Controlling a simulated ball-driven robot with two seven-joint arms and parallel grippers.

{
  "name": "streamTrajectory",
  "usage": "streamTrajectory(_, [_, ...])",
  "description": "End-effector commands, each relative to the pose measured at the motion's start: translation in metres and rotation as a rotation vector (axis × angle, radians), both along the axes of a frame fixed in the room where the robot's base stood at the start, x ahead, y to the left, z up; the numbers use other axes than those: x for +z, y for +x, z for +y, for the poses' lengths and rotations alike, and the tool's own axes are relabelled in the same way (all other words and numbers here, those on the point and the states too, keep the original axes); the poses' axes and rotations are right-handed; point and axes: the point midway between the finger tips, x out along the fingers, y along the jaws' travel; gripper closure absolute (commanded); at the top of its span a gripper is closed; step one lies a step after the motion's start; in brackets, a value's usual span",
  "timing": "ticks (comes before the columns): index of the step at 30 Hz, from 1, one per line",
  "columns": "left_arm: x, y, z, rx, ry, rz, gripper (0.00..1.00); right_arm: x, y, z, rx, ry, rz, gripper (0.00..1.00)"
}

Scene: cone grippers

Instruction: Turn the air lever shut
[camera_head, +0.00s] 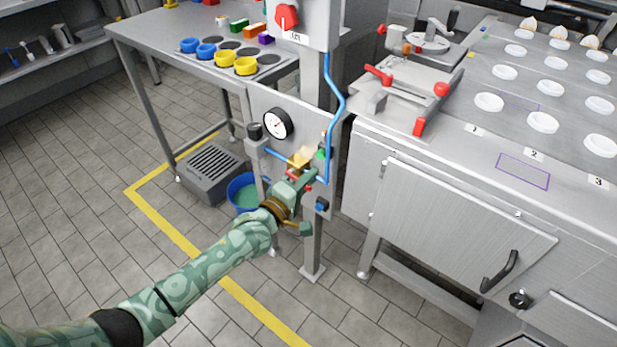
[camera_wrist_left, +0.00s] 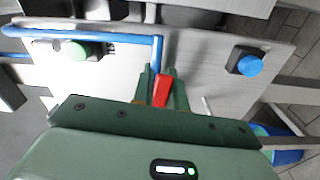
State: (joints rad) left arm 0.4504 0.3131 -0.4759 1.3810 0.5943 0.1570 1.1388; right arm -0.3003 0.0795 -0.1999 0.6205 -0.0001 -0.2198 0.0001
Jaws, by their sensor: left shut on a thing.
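The air lever (camera_wrist_left: 161,90) is a small red handle on a grey panel (camera_wrist_left: 205,62), at the end of a blue air pipe (camera_wrist_left: 158,50). My left gripper (camera_wrist_left: 161,92) has its green fingers on both sides of the lever and is shut on it. In the head view my left gripper (camera_head: 304,184) reaches the lower part of the panel post and hides most of the lever. My right gripper is not in view.
A round gauge (camera_head: 276,123) and a blue knob (camera_head: 321,204) sit on the panel. A green button (camera_wrist_left: 78,50) shows in the wrist view. A blue bucket (camera_head: 241,192) stands behind my arm. A steel cabinet (camera_head: 455,205) stands close on the right.

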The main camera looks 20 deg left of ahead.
Motion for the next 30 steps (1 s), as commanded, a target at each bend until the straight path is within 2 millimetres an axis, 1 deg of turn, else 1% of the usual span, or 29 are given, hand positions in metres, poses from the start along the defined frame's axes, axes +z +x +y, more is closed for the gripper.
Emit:
streamTrajectory(14, [-0.019, 0.002, 0.006, -0.001, 0.404, -0.143, 1.00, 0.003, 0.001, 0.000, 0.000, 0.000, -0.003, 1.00])
streamTrajectory(30, [-0.036, 0.007, 0.022, -0.002, 0.888, -0.317, 1.00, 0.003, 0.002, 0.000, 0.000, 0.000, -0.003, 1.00])
